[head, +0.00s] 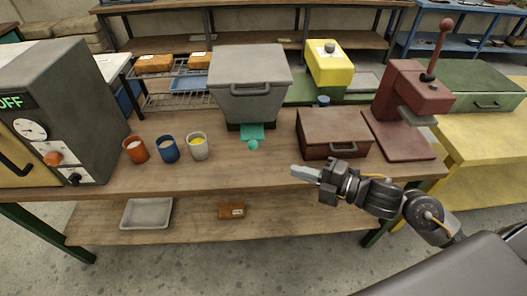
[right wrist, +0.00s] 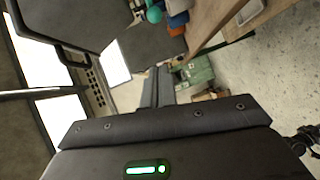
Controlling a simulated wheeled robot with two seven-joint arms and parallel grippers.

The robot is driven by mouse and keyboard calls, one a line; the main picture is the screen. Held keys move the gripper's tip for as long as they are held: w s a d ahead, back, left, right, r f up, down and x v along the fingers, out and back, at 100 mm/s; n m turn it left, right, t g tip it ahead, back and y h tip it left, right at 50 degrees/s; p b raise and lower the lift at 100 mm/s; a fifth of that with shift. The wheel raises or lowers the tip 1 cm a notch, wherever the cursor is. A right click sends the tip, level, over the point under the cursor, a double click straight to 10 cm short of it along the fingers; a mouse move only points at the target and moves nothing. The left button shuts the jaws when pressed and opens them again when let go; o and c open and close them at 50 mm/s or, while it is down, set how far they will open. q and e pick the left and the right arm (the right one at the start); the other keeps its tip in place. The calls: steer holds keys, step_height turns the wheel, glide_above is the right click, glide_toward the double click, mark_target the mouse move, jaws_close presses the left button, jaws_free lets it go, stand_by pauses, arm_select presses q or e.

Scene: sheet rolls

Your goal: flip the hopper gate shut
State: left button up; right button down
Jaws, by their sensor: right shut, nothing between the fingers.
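The grey hopper (head: 248,82) stands at the back middle of the wooden bench. Its teal gate (head: 252,131) sticks out at the front of the dark base, with a round teal knob (head: 252,145) at its near end. The knob also shows at the top of the right wrist view (right wrist: 153,14). My right gripper (head: 297,172) is shut and empty. It is over the bench's front edge, to the right of and nearer than the knob, apart from it. Its fingers show in the right wrist view (right wrist: 156,88). My left gripper is not in view.
Orange, blue and white cups (head: 168,150) stand left of the gate. A maroon box (head: 334,133) with a handle and a maroon press (head: 405,95) stand to the right. The bench top (head: 215,175) in front of the gate is clear.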

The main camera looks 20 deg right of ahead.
steer(key=w+d+p+x, duration=0.2)
steer(key=p+x, duration=0.2)
steer(key=x, duration=0.9)
steer(key=shift+f, duration=0.2)
steer(key=shift+d, duration=0.15)
